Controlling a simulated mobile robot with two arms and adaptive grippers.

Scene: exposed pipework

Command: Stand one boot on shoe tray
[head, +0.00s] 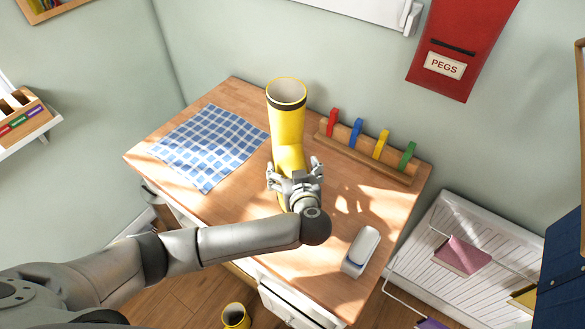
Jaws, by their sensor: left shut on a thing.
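A yellow boot (287,125) with a dark band below its open top stands upright at the wooden table (215,210). My left gripper (294,168) is shut on its lower part, with one finger on each side. The gripper and wrist hide the boot's foot, so I cannot tell whether the sole touches the table. A second yellow boot (235,315) shows its open top near the floor at the bottom edge. I cannot make out a shoe tray. My right gripper is not in view.
A blue checked cloth (210,145) lies left of the held boot. A wooden rack with coloured pegs (358,132) stands along the wall side. A white box-like object (361,250) is at the near right. A red pegs box (460,45) hangs on the wall.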

